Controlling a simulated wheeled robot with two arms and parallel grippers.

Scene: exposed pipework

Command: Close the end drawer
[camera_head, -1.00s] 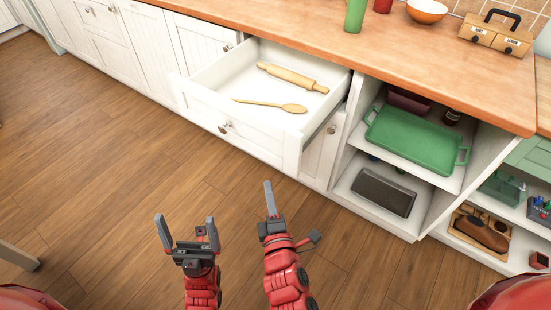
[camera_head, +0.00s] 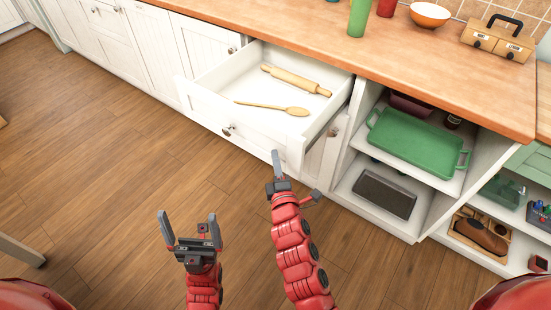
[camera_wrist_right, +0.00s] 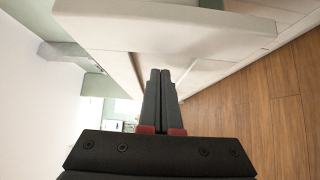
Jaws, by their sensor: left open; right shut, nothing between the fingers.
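The end drawer is pulled out of the white cabinet; its white front (camera_head: 235,128) has a round metal knob (camera_head: 229,130). Inside it lie a rolling pin (camera_head: 296,81) and a wooden spoon (camera_head: 272,107). My right gripper (camera_head: 276,157) is shut and empty, its tip at or very near the right part of the drawer front. The right wrist view shows the shut fingers (camera_wrist_right: 160,95) pointing at a white panel (camera_wrist_right: 165,30); I cannot tell whether they touch it. My left gripper (camera_head: 189,228) is open and empty above the floor, left of the right arm.
The wooden counter (camera_head: 400,65) above holds a green cup (camera_head: 359,17), an orange bowl (camera_head: 430,13) and a wooden box (camera_head: 497,38). Open shelves to the right hold a green tray (camera_head: 418,145) and a dark box (camera_head: 384,194).

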